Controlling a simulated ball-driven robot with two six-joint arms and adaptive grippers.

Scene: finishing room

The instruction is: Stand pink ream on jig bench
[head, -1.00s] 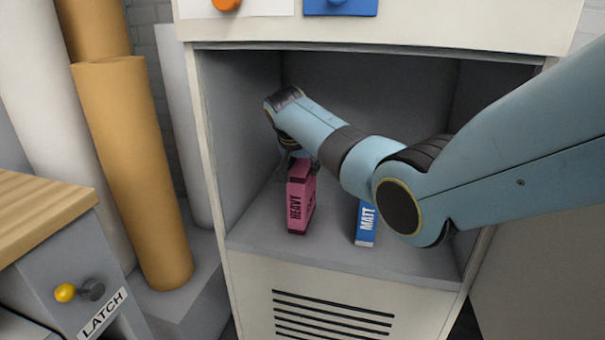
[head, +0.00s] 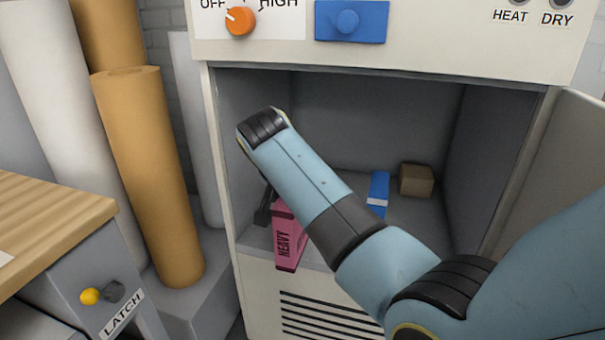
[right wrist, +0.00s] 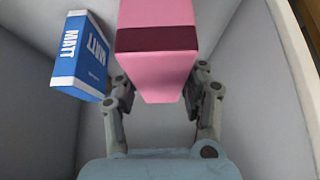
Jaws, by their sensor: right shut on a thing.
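The pink ream (head: 287,236), marked HEAVY, is at the front left opening of the cabinet in the head view, slightly tilted. It also fills the upper middle of the right wrist view (right wrist: 157,70). My right gripper (head: 266,208) is shut on it, with one finger on each side in the right wrist view (right wrist: 162,90). My right arm hides part of the ream and gripper in the head view. The wooden-topped bench (head: 55,215) at the left may be the jig bench; no label says so. My left gripper is not in view.
The open cabinet (head: 225,150) has a side wall left of my arm. Inside are a blue MATT ream (head: 377,195) and a brown box (head: 416,180). Tall rolls (head: 150,170) stand between bench and cabinet. A yellow LATCH knob (head: 90,296) is on the bench front.

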